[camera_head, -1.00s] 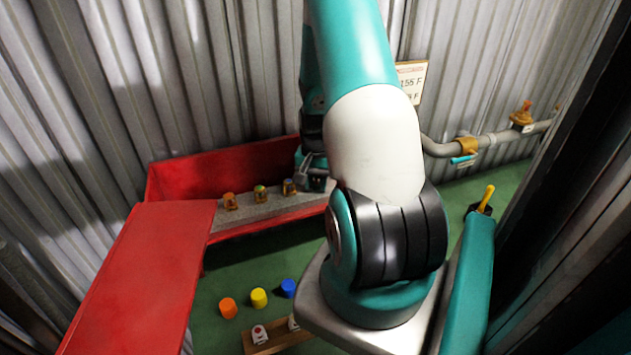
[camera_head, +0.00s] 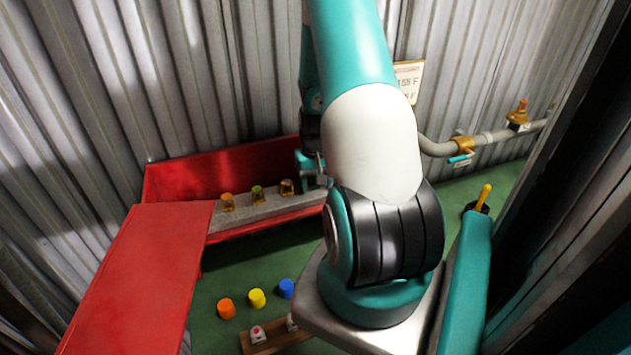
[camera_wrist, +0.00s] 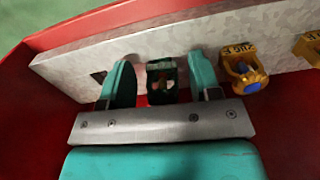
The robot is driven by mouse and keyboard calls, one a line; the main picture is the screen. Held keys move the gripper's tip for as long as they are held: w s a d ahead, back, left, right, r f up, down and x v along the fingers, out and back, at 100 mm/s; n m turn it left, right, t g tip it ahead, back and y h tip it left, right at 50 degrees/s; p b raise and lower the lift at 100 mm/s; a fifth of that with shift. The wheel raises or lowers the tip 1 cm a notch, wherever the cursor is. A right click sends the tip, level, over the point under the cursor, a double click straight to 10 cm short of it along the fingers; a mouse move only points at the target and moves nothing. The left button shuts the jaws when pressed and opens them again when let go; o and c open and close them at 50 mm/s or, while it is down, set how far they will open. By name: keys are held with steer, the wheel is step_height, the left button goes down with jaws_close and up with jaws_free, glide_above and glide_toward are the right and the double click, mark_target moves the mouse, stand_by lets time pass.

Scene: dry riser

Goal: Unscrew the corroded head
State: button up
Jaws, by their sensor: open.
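A dark green, corroded-looking head (camera_wrist: 162,82) stands on the grey ledge in the wrist view. My gripper (camera_wrist: 163,78) is open, with one teal finger on each side of this head and gaps showing between them. I cannot tell from this view how far down the fingers reach. In the head view my gripper (camera_head: 312,168) is at the right part of the red trough, and my arm hides the corroded head. A brass head with a blue centre (camera_wrist: 242,76) is just right of the fingers in the wrist view.
Several brass heads, one orange-topped (camera_head: 227,201), line the grey ledge (camera_head: 240,220) in the red trough (camera_head: 200,178). Orange (camera_head: 226,309), yellow (camera_head: 257,298) and blue (camera_head: 287,288) caps lie on the green floor. A pipe (camera_head: 495,138) runs along the right wall.

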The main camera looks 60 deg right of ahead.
steer(key=m, duration=0.4)
steer(key=shift+w+a+m, duration=0.15)
steer(key=shift+w+m, duration=0.05)
steer(key=shift+m, duration=0.2)
steer(key=m, duration=0.3)
steer(key=shift+w, duration=0.15)
steer(key=m, duration=0.5)
steer(key=shift+w, duration=0.25)
steer(key=m, duration=0.4)
steer(key=shift+w, duration=0.2)
jaws_close()
steer(key=c, duration=0.7)
jaws_free()
jaws_close()
steer(key=shift+r, duration=0.1)
